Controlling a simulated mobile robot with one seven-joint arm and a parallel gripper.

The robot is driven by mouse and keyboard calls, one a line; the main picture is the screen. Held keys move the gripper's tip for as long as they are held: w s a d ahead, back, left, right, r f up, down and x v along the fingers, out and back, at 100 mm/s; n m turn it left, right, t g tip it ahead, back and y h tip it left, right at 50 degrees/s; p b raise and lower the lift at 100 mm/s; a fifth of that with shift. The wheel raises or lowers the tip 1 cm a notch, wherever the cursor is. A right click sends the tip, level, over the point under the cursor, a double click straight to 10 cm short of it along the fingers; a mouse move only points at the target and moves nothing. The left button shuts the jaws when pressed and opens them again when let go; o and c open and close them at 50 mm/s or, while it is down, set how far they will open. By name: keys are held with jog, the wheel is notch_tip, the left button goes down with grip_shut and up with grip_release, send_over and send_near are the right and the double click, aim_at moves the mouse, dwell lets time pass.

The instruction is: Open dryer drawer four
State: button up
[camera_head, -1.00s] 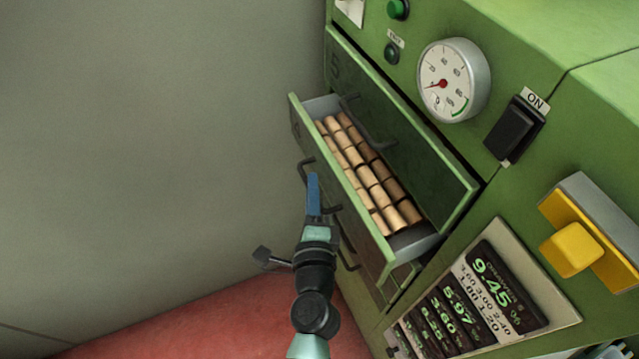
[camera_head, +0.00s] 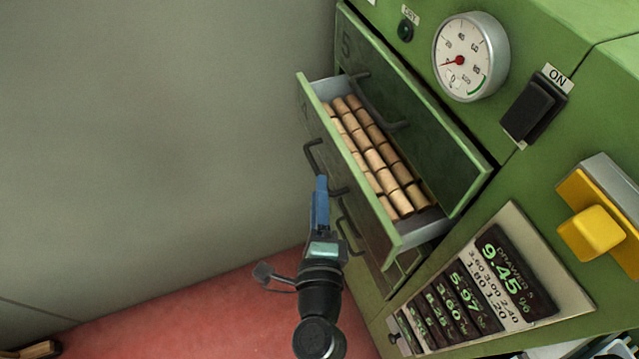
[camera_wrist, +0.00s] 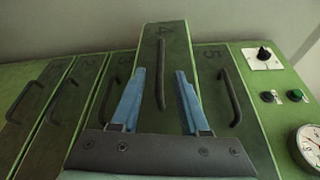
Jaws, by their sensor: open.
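Drawer four (camera_head: 354,187) of the green dryer is pulled out and holds rows of cork stoppers (camera_head: 374,157). Its front with the number 4 also shows in the wrist view (camera_wrist: 178,100), standing out past its neighbours. Its dark bar handle (camera_wrist: 160,75) lies between my two blue fingers, with gaps on both sides. My gripper (camera_head: 321,182) is open in front of this handle; in the wrist view its fingers (camera_wrist: 158,95) are spread and empty. In the head view the near finger hides part of the handle.
Drawer five (camera_head: 415,120), just above, is shut. Drawers lower down, including drawer two (camera_wrist: 80,90), look shut. A gauge (camera_head: 470,57), a black switch (camera_head: 533,108), a yellow knob (camera_head: 592,233) and a readout panel (camera_head: 490,280) are on the dryer. A grey wall stands left; red floor lies below.

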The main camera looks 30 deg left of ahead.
jog(key=b+v, duration=0.2)
jog(key=v, duration=0.5)
jog(key=shift+d, duration=0.1)
jog(key=w+d+r+n+t+p, duration=0.1)
jog(key=w+r+n+t, duration=0.15)
jog(key=r, duration=0.75)
jog(key=w+d+r+n+t+p, duration=0.1)
jog(key=w+r+n, duration=0.3)
jog(key=r, duration=0.5)
jog(key=w+r+n+t+p, duration=0.15)
jog(key=w+r+n, duration=0.25)
jog(key=r, duration=0.6)
jog(key=s+d+r+n+t+h, duration=0.1)
jog(key=s+d+r+t+h, duration=0.1)
jog(key=r, duration=0.7)
jog(key=s+d+r+n+t+h+p, duration=0.1)
jog(key=s+d+r+t+h, duration=0.1)
jog(key=d+r, duration=0.3)
jog(key=s+d+r+n+t+h+p, duration=0.1)
jog(key=s+d+r+t+h, duration=0.1)
jog(key=r, duration=1.2)
jog(key=shift+s+d+n+t+h, duration=0.35)
jog(key=shift+d+t+h, duration=0.45)
jog(key=shift+d+h, duration=0.3)
jog(key=shift+w+a, duration=0.1)
jog(key=shift+a, duration=0.05)
